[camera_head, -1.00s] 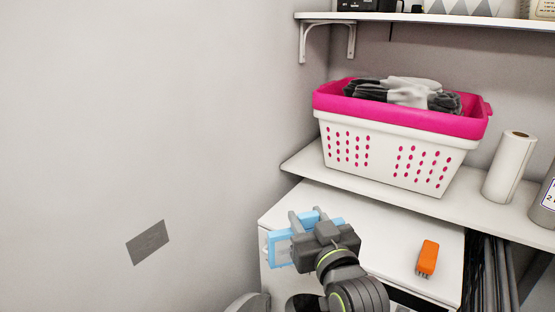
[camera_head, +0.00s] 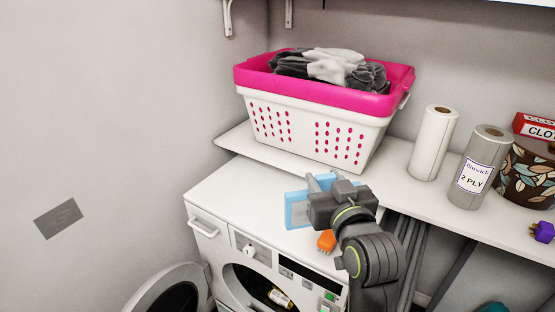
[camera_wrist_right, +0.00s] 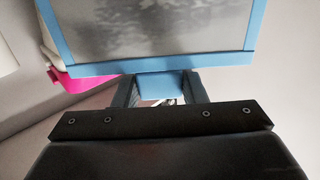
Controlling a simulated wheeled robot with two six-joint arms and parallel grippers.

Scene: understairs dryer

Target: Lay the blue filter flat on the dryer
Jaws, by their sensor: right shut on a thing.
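The blue filter (camera_head: 297,209) is a light blue frame with a grey mesh panel. My right gripper (camera_head: 322,190) is shut on its tab and holds it upright or steeply tilted over the dryer top, near the dryer's right half. In the right wrist view the filter (camera_wrist_right: 150,68) fills the top, with its tab between the two fingers (camera_wrist_right: 160,88). The white dryer (camera_head: 228,196) stands below the shelf, its round door open at the front. I cannot tell whether the filter touches the dryer top. My left gripper is not in view.
An orange brush (camera_head: 326,241) lies on the dryer top close to my right gripper. A white and pink laundry basket (camera_head: 315,135), a paper roll (camera_head: 433,143) and a grey roll (camera_head: 478,165) stand on the shelf behind. The dryer top's left part is clear.

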